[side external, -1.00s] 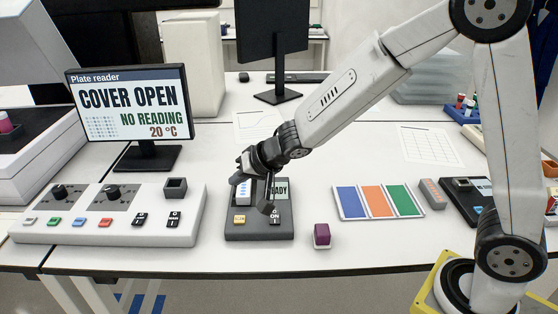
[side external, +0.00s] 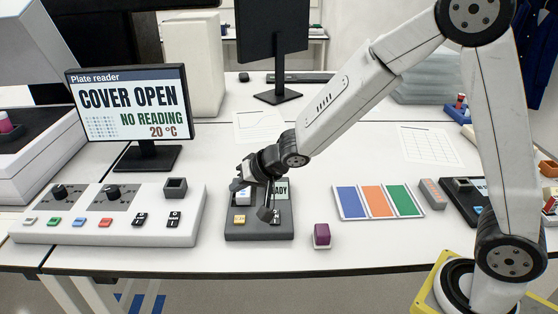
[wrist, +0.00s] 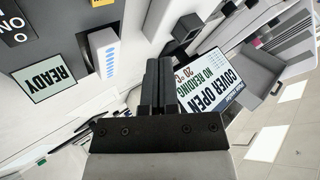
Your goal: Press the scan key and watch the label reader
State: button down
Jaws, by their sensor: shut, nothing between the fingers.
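The label reader (side external: 262,235) is a dark grey box on the white bench, with a yellow scan key (side external: 239,219) at its front left. Its small screen reads READY (wrist: 47,83), and in the side view my gripper partly covers it. A white block with blue marks (wrist: 104,51) stands at the reader's back left. I cannot tell whether the fingertips touch the reader.
A plate reader screen (side external: 130,105) shows COVER OPEN, NO READING, 20 °C. A white control panel (side external: 100,231) with several keys stands left of the reader. A purple block (side external: 322,235) and a tray with blue, orange and green panels (side external: 377,202) lie to the right.

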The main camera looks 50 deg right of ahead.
aim_at(242, 220)
jog(key=shift+f, duration=3.45)
jog(key=shift+f, duration=0.85)
dwell(0.4)
jog(key=shift+r, duration=0.85)
dwell(0.4)
jog(key=shift+r, duration=2.5)
